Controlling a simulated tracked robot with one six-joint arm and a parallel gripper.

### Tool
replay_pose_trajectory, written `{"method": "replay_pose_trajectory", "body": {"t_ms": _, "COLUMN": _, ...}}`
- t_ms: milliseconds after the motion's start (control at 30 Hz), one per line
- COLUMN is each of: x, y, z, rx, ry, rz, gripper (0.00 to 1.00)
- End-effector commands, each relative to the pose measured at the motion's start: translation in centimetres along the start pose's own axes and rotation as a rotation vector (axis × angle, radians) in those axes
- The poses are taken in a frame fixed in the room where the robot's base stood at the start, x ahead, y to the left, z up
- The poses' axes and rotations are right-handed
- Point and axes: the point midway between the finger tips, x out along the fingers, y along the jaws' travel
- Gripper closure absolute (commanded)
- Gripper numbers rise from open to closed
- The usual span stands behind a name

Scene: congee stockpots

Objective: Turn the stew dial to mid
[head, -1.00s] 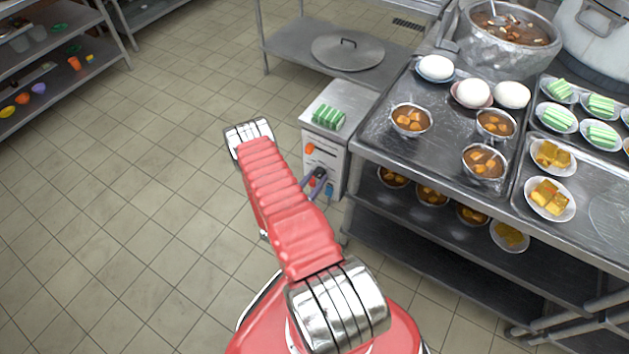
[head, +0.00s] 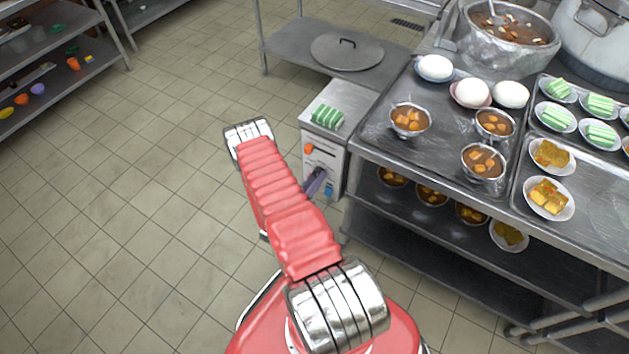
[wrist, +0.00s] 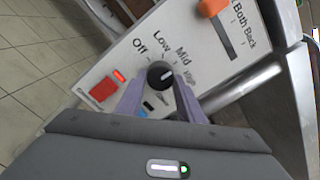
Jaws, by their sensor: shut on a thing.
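The stew dial (wrist: 159,70) is a round black knob with a white pointer mark, on a white panel marked Off, Low, Mid and High around it. Its pointer faces right and slightly up, seemingly between Mid and High; the exact setting is hard to tell. My gripper (wrist: 159,80) has its two purple fingers on either side of the knob, shut on it. In the head view my gripper (head: 315,182) is at the front panel of the steel box (head: 322,158), partly hidden by my red arm, and the dial is hidden there.
A red switch (wrist: 104,90) is left of the dial, and an orange slider knob (wrist: 211,8) is above right. A green-striped item (head: 327,117) lies on the box. The steel counter (head: 385,150) with bowls stands close right. Floor at left is clear.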

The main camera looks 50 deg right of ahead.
Motion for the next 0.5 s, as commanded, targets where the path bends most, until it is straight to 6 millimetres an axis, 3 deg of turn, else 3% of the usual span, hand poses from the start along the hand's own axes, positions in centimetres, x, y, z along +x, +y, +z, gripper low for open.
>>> {"method": "replay_pose_trajectory", "body": {"t_ms": 433, "x": 0.20, "y": 0.14, "z": 0.33, "rx": -0.009, "ry": -0.004, "rz": 0.001, "gripper": 0.88}}
{"method": "replay_pose_trajectory", "body": {"t_ms": 467, "x": 0.20, "y": 0.14, "z": 0.33, "rx": -0.009, "ry": -0.004, "rz": 0.001, "gripper": 0.64}}
{"method": "replay_pose_trajectory", "body": {"t_ms": 500, "x": 0.19, "y": 0.14, "z": 0.32, "rx": -0.009, "ry": -0.004, "rz": 0.001, "gripper": 0.62}}
